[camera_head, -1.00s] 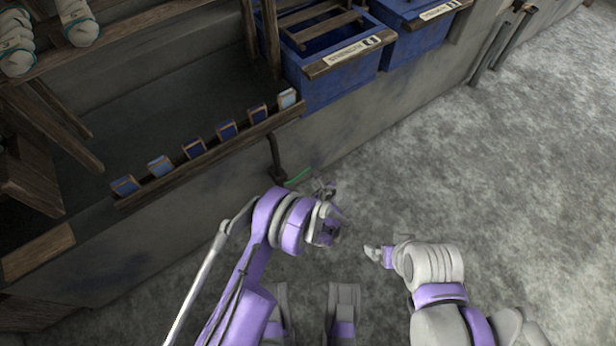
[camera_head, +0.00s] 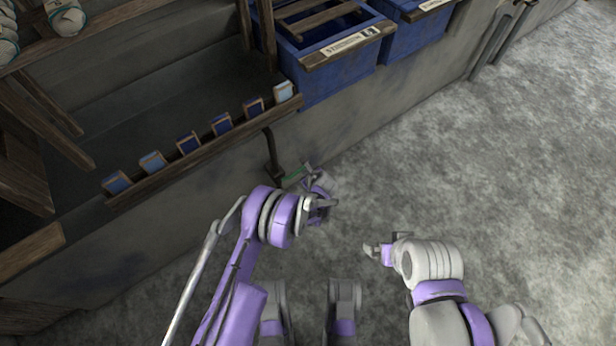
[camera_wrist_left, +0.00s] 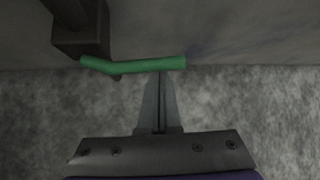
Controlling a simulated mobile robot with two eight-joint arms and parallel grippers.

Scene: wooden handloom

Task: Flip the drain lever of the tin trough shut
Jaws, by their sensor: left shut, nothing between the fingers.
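The drain lever (camera_head: 294,177) is a green bar beside a dark drain pipe (camera_head: 272,160) on the front of what looks like the grey trough (camera_head: 190,205). In the left wrist view the lever (camera_wrist_left: 140,66) runs nearly level, its left part bent and meeting the dark drain block (camera_wrist_left: 82,40).
Several small blue blocks (camera_head: 188,142) stand along a wooden rail (camera_head: 205,158) above the drain. Blue bins (camera_head: 335,75) with labelled wooden edges stand at the back. Dark pipes (camera_head: 500,40) lean at the upper right. The grey floor (camera_head: 480,170) on the right is clear.

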